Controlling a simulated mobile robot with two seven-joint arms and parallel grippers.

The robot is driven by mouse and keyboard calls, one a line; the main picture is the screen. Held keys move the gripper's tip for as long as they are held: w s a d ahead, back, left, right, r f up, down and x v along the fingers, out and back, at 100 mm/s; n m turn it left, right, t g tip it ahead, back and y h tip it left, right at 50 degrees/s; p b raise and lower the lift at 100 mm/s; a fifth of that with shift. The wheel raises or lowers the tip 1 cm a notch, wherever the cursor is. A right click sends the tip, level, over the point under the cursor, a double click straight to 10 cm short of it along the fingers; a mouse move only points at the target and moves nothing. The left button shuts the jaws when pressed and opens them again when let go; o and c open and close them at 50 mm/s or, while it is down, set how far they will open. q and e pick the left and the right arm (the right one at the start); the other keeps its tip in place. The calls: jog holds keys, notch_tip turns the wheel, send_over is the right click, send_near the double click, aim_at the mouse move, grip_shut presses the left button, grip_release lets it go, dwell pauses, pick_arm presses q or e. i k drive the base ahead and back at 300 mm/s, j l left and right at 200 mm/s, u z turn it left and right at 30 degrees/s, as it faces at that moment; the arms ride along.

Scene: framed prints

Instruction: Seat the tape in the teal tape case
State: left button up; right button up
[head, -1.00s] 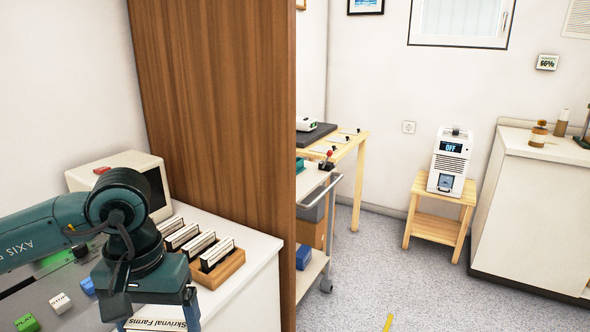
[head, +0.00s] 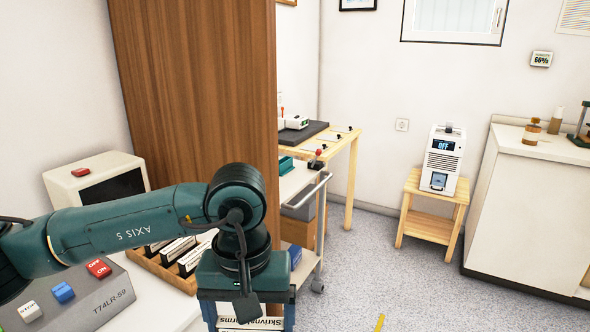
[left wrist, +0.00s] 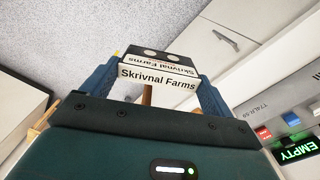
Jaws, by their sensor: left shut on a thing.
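My left gripper (head: 248,318) is low in the middle of the head view and is shut on a tape (head: 250,322) with a white label reading "Skrivnal Farms". In the left wrist view the tape (left wrist: 157,77) sits between the two blue fingers of the gripper (left wrist: 160,75), over blurred floor. A teal object (head: 287,165), possibly the teal tape case, lies on the cart beyond the wooden panel. The panel hides part of it, and I cannot see its inside. My right gripper is not in view.
A wooden rack (head: 152,264) with several tapes stands on the white counter, partly behind my arm. A grey button console (head: 105,300) is at lower left. The tall wooden panel (head: 195,110) stands between counter and cart (head: 322,190). Floor (head: 380,270) at right is open.

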aim_at(283, 170)
jog(key=i+l+z, duration=0.45)
jog(key=i+l, duration=0.2)
jog(key=i+l+z, duration=0.2)
jog(key=i, duration=0.4)
jog(key=i+l+z, duration=0.2)
jog(key=i, duration=0.45)
jog(key=i+j+u, duration=0.15)
jog(key=i+u, duration=0.7)
jog(key=i, duration=0.2)
jog(key=i+j+u, duration=0.4)
jog(key=j, duration=0.15)
